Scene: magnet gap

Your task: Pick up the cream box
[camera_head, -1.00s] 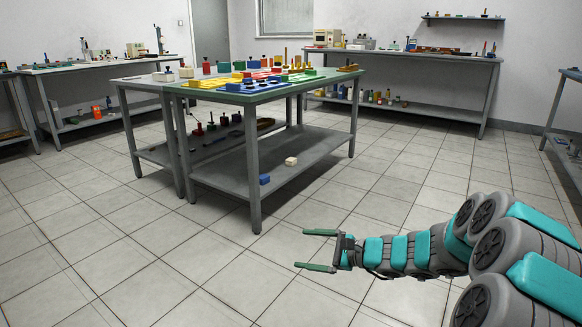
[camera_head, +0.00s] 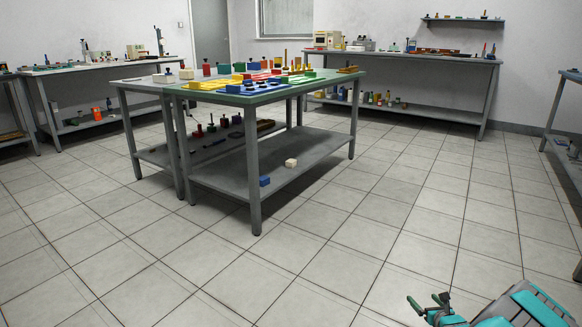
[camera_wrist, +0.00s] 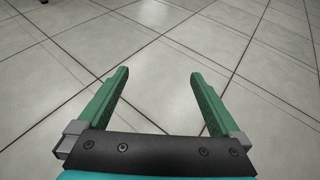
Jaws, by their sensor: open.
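A small cream box (camera_head: 291,163) sits on the lower shelf of the middle workbench in the head view, near the shelf's front edge. My gripper (camera_head: 427,300) is low at the bottom right of the head view, well apart from the box and in front of the bench. In the wrist view my gripper (camera_wrist: 156,85) shows two green fingers spread wide. It is open, with only floor tiles between the fingers. The cream box does not show in the wrist view.
The bench legs (camera_head: 254,185) flank the shelf opening, and the green top (camera_head: 235,98) carries coloured trays and blocks. The tiled floor (camera_head: 330,255) in front is clear.

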